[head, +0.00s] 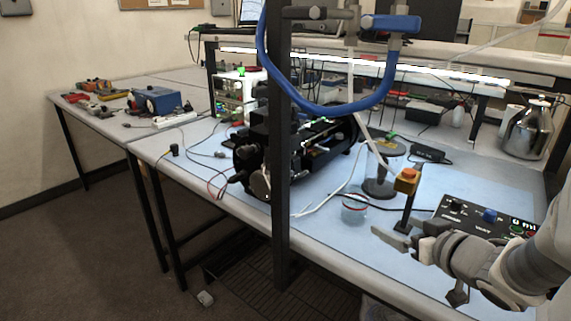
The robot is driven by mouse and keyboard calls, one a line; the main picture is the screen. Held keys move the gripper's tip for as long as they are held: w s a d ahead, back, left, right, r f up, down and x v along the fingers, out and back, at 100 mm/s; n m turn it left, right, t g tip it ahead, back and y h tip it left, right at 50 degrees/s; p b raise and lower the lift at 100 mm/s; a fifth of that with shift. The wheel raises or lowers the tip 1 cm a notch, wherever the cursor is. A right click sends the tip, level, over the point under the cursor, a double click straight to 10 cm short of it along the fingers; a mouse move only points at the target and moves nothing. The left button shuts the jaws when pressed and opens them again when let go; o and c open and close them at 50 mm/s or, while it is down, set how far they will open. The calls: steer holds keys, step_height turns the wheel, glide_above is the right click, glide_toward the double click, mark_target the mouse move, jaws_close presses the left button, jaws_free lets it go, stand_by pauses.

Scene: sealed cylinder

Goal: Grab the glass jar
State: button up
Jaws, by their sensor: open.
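A small clear glass jar (354,209) with a reddish rim stands upright on the blue bench mat (330,230), near the front edge. My gripper (397,234) comes in from the right, low over the bench. It is open, with nothing seen between its fingers. It is to the right of the jar and a little nearer the front edge, apart from it. One finger points left; the other is harder to make out.
A taller clear cylinder (382,172) stands behind the jar. An orange-topped post (406,185) and a black control box (487,217) are close to my gripper. A dark machine (262,160) and a black upright (279,220) are left of the jar. A metal flask (528,130) stands far right.

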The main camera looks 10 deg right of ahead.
mark_target(363, 210)
steer(key=p+x, duration=0.3)
steer(key=x, duration=0.9)
steer(key=shift+w+r+p, duration=0.1)
steer(key=shift+w+p, duration=0.05)
steer(key=shift+p, duration=0.15)
steer(key=shift+a+r+b+x, duration=0.15)
steer(key=shift+b+x, duration=0.1)
steer(key=shift+x, duration=1.25)
steer(key=shift+a+r+b+x, duration=0.15)
steer(key=shift+b+x, duration=0.1)
steer(key=shift+x, duration=1.25)
steer(key=shift+c, duration=0.3)
steer(key=c, duration=1.2)
steer(key=shift+c, duration=0.7)
